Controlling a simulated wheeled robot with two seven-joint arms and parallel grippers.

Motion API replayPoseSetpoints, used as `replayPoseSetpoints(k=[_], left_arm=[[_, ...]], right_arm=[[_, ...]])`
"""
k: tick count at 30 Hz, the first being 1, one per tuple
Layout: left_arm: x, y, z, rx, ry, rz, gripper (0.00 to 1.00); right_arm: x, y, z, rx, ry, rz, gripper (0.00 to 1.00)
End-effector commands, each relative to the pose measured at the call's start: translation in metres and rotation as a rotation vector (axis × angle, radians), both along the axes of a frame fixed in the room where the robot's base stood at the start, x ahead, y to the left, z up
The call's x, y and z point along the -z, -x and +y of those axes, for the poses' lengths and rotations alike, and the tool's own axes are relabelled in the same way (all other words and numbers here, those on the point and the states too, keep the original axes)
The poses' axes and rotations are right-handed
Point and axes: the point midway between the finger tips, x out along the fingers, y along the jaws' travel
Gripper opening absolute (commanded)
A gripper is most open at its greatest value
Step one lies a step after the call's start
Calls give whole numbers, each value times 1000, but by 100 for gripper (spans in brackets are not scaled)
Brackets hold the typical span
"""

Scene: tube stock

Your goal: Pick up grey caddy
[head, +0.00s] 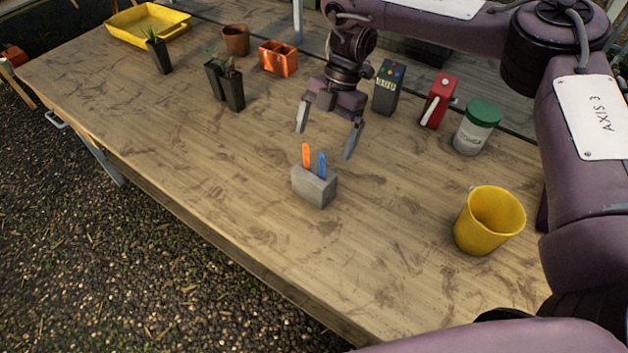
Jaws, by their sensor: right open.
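The grey caddy (314,190) stands upright on the wooden table. It is a small block-shaped holder with an orange tag and a blue tag sticking up out of it. My right gripper (325,144) is open, with its two fingers pointing down above and slightly behind the caddy. The fingers look apart from the caddy, and nothing is between them. My left gripper is not in view.
A yellow bucket (487,224) stands right of the caddy. Behind are a white jar with green lid (477,128), a red device (438,100), a dark box with buttons (387,88), an orange caddy (278,58), dark plant pots (226,84) and a yellow tray (148,25).

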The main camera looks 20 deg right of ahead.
Motion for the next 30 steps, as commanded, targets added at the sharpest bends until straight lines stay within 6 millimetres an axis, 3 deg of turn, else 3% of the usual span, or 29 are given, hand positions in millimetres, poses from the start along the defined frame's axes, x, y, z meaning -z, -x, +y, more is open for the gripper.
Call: replayPoseSetpoints(k=[15, 25, 30], left_arm=[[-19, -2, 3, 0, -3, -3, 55], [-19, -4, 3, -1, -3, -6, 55], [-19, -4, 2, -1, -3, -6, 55]], right_arm=[[59, 19, 22, -2, 1, 4, 100], [69, 20, 25, 1, 0, 0, 100], [68, 20, 25, 1, 0, 0, 80]])
